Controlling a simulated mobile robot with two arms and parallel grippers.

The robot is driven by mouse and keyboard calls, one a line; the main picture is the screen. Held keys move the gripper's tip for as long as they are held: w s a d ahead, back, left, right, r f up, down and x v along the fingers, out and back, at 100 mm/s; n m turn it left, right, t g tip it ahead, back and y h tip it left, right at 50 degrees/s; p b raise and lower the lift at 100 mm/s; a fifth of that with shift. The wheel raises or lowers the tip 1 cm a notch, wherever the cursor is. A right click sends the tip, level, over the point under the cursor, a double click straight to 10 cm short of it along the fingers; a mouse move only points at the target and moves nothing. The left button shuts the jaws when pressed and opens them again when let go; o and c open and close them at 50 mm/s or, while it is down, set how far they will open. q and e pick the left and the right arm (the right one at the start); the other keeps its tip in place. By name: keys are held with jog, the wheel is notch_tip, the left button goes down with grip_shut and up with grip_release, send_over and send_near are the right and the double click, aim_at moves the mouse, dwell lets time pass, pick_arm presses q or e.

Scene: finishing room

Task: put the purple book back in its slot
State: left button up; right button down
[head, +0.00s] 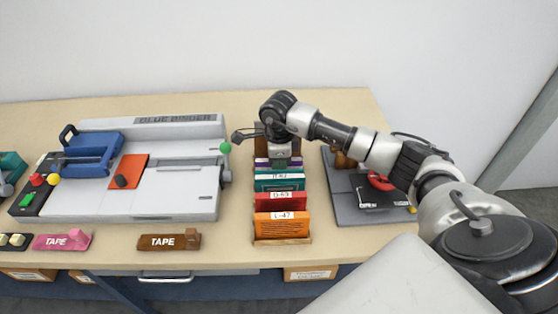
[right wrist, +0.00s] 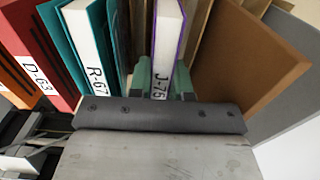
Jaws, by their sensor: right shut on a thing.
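The purple book (right wrist: 167,45), labelled J-75, stands between the green finger pads of my right gripper (right wrist: 165,78) in the right wrist view. The gripper is shut on it. In the head view my right gripper (head: 281,160) is over the back part of the wooden book rack (head: 283,241), and only a strip of the purple book (head: 261,162) shows. The book is in line with the row, between the teal book (right wrist: 62,40), labelled R-67, and a brown panel (right wrist: 245,50). Its lower end is hidden, so I cannot tell how deep it sits. My left gripper is not in view.
A red book (head: 281,201) and an orange book (head: 281,224) stand at the rack's front. A grey binding machine (head: 170,195) is to the left. A dark grey board (head: 350,205) is to the right. Brown and pink tape blocks (head: 160,242) lie along the front edge.

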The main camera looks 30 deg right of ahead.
jog(key=c, duration=1.3)
grip_release()
jog(key=shift+c, duration=0.2)
notch_tip(320, 180, up, 11)
jog(key=p, duration=0.6)
jog(key=shift+p, duration=0.35)
